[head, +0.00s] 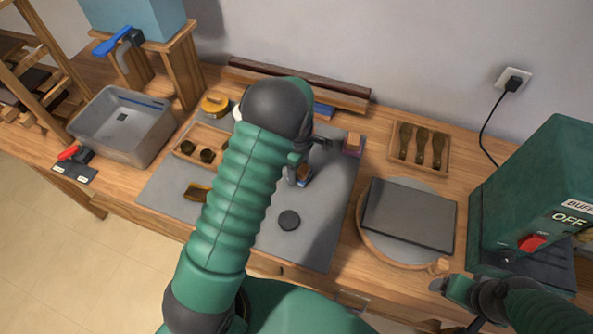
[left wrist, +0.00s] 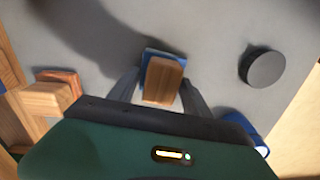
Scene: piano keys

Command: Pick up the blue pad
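The blue pad (left wrist: 150,54) is a small blue base under a wooden block handle (left wrist: 163,80), standing on the grey mat. In the head view the pad (head: 304,183) shows just right of my left forearm. My left gripper (left wrist: 160,88) is open, with one dark finger on each side of the wooden handle. A narrow gap shows at the left finger; contact at the right finger is unclear. In the head view my left gripper (head: 303,160) is partly hidden by its own arm. My right gripper (head: 438,285) is at the lower right, away from the pad; its opening is unclear.
A black disc (head: 289,220) lies on the grey mat (head: 318,235). A round board with a dark slab (head: 408,217) and a green machine (head: 540,200) are right. A grey bin (head: 122,125) is left.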

